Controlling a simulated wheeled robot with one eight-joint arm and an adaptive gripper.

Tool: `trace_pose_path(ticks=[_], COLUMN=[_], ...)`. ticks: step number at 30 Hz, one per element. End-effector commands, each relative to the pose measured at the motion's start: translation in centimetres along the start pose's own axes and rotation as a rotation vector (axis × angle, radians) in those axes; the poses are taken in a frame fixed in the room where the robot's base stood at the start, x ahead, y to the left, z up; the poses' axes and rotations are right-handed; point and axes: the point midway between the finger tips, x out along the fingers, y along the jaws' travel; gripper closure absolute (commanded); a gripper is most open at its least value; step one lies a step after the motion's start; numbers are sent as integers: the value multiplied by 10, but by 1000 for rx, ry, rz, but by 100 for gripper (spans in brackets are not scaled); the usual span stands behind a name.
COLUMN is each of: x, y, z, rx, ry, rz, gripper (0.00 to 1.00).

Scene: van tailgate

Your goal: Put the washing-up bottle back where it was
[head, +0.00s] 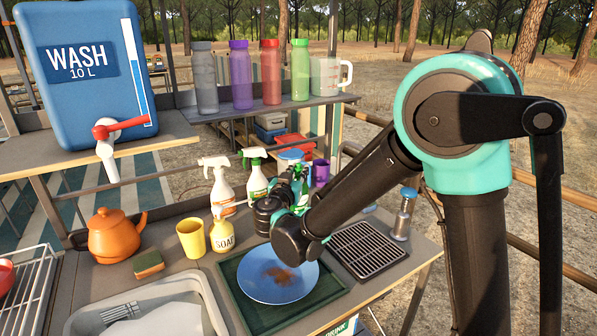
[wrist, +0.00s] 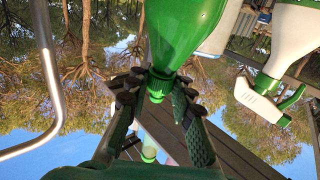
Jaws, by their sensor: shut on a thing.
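The washing-up bottle (wrist: 186,28) is green with a ribbed green cap; it shows large at the top of the wrist view, which looks upside down. My gripper (wrist: 160,84) is shut on it at the cap and neck, with one dark green finger on each side. In the head view my gripper (head: 292,192) is at the back of the counter, right of the spray bottles, and with my arm it hides most of the bottle. I cannot tell whether the bottle's base touches the counter.
A green-trigger spray bottle (head: 255,178) stands close left of my gripper, also in the wrist view (wrist: 286,62). A white spray bottle (head: 220,185), soap bottle (head: 223,232) and yellow cup (head: 191,238) are further left. A purple mug (head: 321,173) is right. A blue plate (head: 272,288) lies in front.

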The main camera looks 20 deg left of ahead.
Motion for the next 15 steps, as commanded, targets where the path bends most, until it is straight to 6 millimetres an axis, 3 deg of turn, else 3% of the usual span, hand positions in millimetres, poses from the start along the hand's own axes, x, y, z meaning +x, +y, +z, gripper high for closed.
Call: trace_pose_path(ticks=[8, 9, 13, 15], x=[0, 0, 0, 0], y=[0, 0, 0, 0], z=[2, 2, 2, 1], rx=[0, 0, 0, 0], ry=[0, 0, 0, 0], rz=[0, 0, 0, 0], gripper=[100, 74, 58, 57])
